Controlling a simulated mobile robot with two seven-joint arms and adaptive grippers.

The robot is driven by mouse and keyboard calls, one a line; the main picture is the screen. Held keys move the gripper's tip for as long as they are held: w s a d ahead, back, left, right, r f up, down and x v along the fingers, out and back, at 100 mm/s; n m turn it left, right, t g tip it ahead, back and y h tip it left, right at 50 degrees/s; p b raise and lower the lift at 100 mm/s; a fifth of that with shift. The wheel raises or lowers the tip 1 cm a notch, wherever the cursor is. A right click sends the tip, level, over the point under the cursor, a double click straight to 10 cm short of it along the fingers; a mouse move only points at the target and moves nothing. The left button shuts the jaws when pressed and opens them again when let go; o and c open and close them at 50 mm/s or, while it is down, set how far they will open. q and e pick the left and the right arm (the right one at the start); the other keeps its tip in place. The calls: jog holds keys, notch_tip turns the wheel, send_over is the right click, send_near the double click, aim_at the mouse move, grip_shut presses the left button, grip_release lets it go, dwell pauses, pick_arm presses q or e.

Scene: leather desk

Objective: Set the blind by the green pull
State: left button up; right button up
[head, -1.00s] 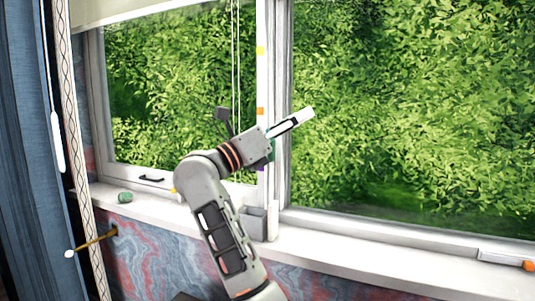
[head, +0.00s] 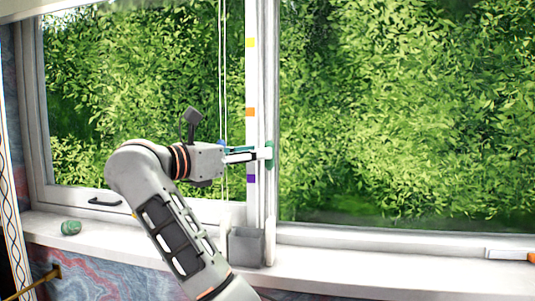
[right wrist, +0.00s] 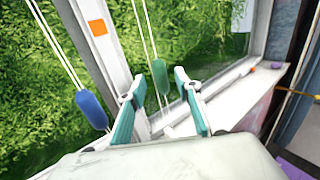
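The green pull (head: 269,155) hangs by the window's middle post, just beyond my right gripper's fingertips in the head view. In the right wrist view the green pull (right wrist: 160,74) hangs on thin cords, in line with the gap between the fingers. My right gripper (head: 262,153) is open and nearly level; nothing is held. Its two teal-backed fingers (right wrist: 158,88) stand apart in the wrist view. I cannot tell whether they touch the pull. A strip of the cream blind (head: 55,5) shows at the top left. My left gripper is not in view.
A blue pull (right wrist: 91,110) hangs on other cords, left of the fingers. The post bears yellow (head: 250,43), orange (head: 250,112) and purple (head: 251,178) marks. A grey box (head: 246,247) and a green item (head: 70,228) stand on the white sill (head: 330,262).

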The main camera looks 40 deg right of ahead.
jog(key=shift+w+d+b, duration=0.15)
jog(key=shift+w+d, duration=0.05)
jog(key=shift+d, duration=1.2)
jog(key=shift+w+d+b, duration=0.15)
jog(key=shift+d, duration=1.2)
grip_shut()
